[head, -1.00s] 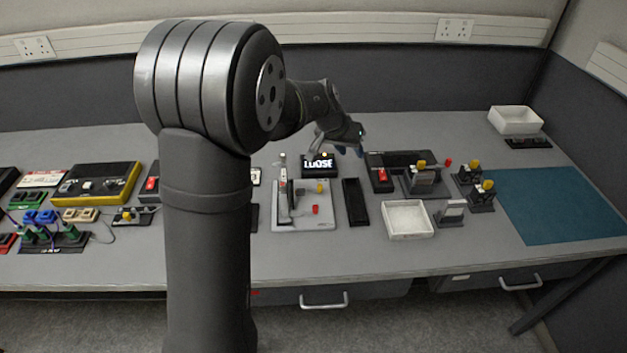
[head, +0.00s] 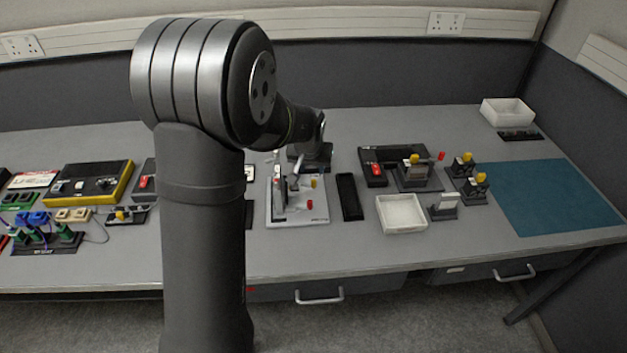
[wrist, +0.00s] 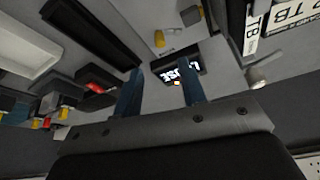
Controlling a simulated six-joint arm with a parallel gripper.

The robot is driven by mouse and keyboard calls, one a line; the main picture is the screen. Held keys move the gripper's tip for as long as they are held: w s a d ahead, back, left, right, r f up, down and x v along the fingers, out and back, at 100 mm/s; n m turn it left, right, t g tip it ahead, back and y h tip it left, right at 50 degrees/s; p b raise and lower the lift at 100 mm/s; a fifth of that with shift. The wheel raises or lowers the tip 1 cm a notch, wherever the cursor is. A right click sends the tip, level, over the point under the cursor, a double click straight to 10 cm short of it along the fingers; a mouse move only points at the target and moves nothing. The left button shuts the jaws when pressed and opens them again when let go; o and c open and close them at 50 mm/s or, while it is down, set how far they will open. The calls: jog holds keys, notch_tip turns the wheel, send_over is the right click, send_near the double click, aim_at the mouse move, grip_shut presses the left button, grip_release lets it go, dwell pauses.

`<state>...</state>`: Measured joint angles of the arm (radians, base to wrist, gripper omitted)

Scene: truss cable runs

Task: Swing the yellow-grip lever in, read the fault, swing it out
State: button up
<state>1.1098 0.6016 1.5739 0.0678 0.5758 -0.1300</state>
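A pale grey plate (head: 300,213) stands mid-table with upright grey clamp hardware, a yellow grip (head: 314,183) and a red knob (head: 310,204). In the wrist view the yellow grip (wrist: 159,39) is beyond my fingertips, apart from them. A small black display (wrist: 180,70) lies beyond the plate's far edge; its white text appears upside down and reads LOOSE. My gripper (wrist: 158,78) is open, its two blue fingers apart with nothing between them. In the head view it is over the plate's far side, partly hiding the display.
A black tray (head: 349,197) and a white tray (head: 401,212) lie right of the plate. A black unit with a red switch (head: 375,170) and several yellow-knobbed blocks stand farther right. The teal mat (head: 555,203) is clear. My arm hides the table left of the plate.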

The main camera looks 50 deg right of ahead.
aim_at(314, 181)
jog(key=x, duration=0.9)
jog(key=shift+f, duration=0.3)
jog(key=shift+c, duration=0.5)
grip_shut()
jog(key=shift+w+a+m, duration=0.1)
jog(key=shift+a+m, duration=0.1)
jog(key=shift+m, duration=0.4)
jog(key=shift+o, duration=0.5)
grip_release()
